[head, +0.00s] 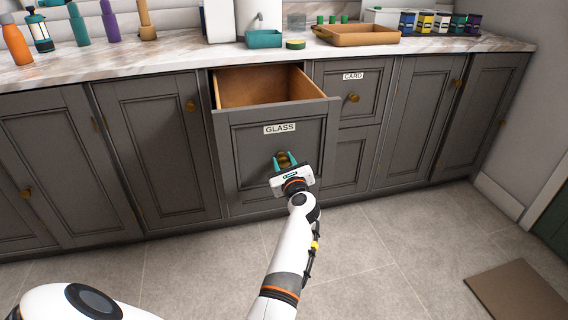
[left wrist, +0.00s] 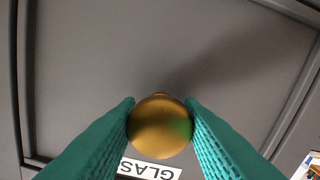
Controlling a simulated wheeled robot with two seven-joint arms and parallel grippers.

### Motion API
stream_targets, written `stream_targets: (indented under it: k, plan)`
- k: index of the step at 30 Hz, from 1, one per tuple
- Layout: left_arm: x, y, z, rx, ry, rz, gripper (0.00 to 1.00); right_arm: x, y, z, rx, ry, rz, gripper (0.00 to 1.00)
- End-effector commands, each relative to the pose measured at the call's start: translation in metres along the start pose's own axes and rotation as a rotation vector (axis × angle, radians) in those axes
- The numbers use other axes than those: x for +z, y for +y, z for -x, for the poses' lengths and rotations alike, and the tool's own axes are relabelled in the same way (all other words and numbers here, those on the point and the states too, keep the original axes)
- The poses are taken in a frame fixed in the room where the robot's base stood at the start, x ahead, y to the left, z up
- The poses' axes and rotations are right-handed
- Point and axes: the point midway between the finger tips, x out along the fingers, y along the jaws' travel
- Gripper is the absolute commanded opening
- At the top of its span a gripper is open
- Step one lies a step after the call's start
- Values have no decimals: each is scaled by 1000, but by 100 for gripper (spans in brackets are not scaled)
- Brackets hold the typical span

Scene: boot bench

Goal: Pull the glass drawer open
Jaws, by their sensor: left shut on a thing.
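The glass drawer (head: 250,139) is grey with a white GLASS label (head: 280,128), and it stands out from the cabinet front. Its open top shows a bare brown wooden inside. My left gripper (head: 286,160) is shut on the drawer's round brass knob (head: 283,157). In the left wrist view the knob (left wrist: 160,126) sits between the two teal fingers, with the upside-down label (left wrist: 150,170) partly hidden behind it. My right gripper is not in view.
To the right is a shut drawer labelled CARD (head: 353,76). The marble counter (head: 185,47) above holds bottles, a brown tray (head: 356,36), a teal bin (head: 264,39) and several small tins. The tiled floor in front is clear, with a brown mat (head: 517,291) at the lower right.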

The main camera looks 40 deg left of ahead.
Motion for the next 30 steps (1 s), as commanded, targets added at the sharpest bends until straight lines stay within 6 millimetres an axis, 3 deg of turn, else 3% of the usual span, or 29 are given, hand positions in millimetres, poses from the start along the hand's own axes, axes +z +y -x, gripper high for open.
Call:
stream_targets:
  k: [17, 18, 21, 30]
  plan:
    - [-1, 0, 0, 0, 2, -1, 0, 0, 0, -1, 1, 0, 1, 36]
    - [-1, 0, 0, 0, 2, -1, 37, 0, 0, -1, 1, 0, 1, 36]
    - [-1, 0, 0, 0, 2, -1, 53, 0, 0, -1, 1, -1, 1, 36]
    - [-2, 1, 0, 0, 2, 1, 53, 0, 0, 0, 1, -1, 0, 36]
